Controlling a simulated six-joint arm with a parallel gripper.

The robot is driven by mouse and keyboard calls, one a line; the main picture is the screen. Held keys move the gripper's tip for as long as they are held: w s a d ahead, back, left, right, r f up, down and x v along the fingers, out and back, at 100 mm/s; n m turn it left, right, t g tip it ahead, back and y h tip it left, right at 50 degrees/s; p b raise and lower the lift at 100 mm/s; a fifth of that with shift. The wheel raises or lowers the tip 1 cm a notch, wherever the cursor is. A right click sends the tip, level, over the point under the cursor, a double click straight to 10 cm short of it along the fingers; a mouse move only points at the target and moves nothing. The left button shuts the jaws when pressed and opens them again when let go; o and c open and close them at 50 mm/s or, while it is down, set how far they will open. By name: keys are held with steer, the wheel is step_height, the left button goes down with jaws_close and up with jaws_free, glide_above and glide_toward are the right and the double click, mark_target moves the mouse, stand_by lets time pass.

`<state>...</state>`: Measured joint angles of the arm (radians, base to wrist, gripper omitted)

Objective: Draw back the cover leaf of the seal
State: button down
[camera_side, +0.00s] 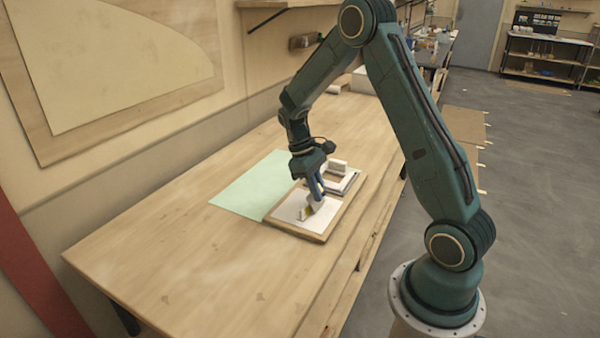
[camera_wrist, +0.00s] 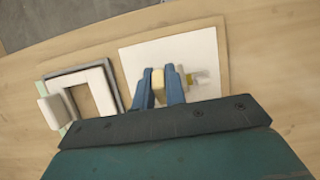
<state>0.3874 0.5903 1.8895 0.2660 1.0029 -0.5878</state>
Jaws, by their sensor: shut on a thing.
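My gripper (camera_side: 317,192) points down over a white sheet (camera_side: 290,210) on a wooden board. In the wrist view its two blue fingers (camera_wrist: 160,82) are shut on a small cream piece (camera_wrist: 158,88). I cannot tell for sure whether this piece is the cover leaf. The fingers hide part of this spot.
Beside the white sheet stands a white open frame (camera_wrist: 68,84) on a grey base (camera_wrist: 119,92), with a pale block (camera_wrist: 50,112) at its edge. A pale green sheet (camera_side: 249,186) lies on the bench (camera_side: 190,250). The near bench top is clear.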

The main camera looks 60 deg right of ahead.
stand_by(0.4)
steer(key=shift+s+r+t, duration=0.1)
steer(key=shift+s+t, duration=0.4)
steer(key=shift+t, duration=0.6)
steer(key=shift+s, duration=0.15)
steer(key=shift+s+t, duration=0.25)
steer(key=shift+t, duration=0.45)
steer(key=shift+s+t, duration=0.2)
steer(key=shift+t, duration=0.2)
